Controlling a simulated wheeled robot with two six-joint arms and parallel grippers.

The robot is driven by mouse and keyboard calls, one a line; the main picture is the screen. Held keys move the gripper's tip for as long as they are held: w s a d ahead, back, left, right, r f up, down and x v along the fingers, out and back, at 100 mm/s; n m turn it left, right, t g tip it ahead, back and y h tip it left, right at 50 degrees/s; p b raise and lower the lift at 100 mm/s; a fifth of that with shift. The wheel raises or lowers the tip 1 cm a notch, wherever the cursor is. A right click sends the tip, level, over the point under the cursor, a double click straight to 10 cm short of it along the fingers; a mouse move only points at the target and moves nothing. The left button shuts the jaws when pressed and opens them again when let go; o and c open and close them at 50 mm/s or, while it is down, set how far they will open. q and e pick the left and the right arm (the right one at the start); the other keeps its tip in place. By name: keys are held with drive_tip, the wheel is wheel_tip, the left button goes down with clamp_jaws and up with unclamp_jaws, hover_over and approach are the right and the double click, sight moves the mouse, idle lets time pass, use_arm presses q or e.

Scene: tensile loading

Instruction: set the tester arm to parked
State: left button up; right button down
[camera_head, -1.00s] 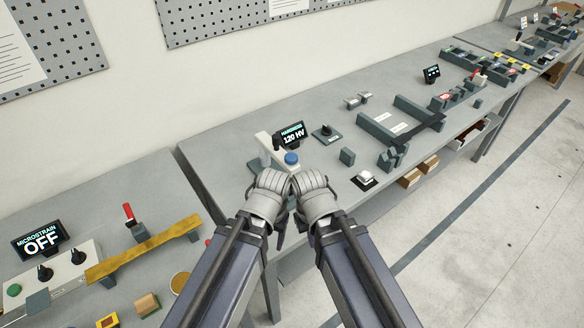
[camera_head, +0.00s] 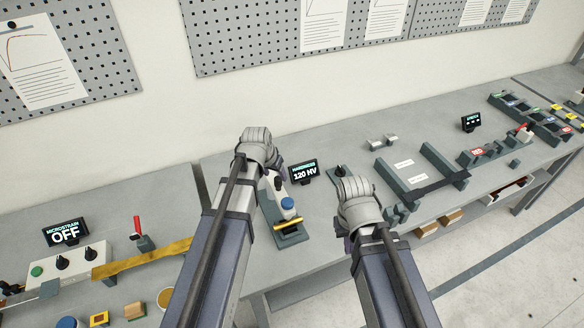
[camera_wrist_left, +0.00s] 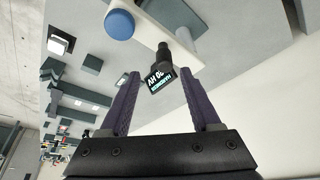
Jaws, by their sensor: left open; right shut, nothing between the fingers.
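The hardness tester stands on the bench with a dark base (camera_head: 292,240), a white arm and a round blue knob (camera_head: 288,204). A yellow strip lies across its base. In the left wrist view, the white arm (camera_wrist_left: 150,12) carries the blue knob (camera_wrist_left: 119,24) and a black handle (camera_wrist_left: 163,52). My left gripper (camera_head: 277,165) is at the tester's back end, partly covering the arm. In the wrist view my left gripper (camera_wrist_left: 161,77) is open, with the handle just beyond its fingertips; contact cannot be told. My right gripper (camera_head: 341,235) is shut and empty, right of the tester.
The hardness display (camera_head: 303,172) reads "120 HV" right beside my left gripper. A dark dial box (camera_head: 341,173) stands behind my right gripper. The microstrain station (camera_head: 75,262) with its red lever (camera_head: 137,228) is at left. A grey open frame (camera_head: 425,192) lies at right.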

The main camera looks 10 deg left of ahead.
sight(278, 179)
use_arm(q)
drive_tip(key=shift+w+a+r, duration=0.2)
drive_tip(key=shift+w+a, duration=0.05)
drive_tip(key=shift+w, duration=0.1)
drive_tip(key=shift+f, duration=0.1)
drive_tip(key=b+x, duration=0.7)
drive_tip(key=shift+w+f, duration=0.2)
drive_tip(key=shift+f, duration=0.05)
drive_tip(key=shift+c, duration=0.3)
clamp_jaws()
idle(0.9)
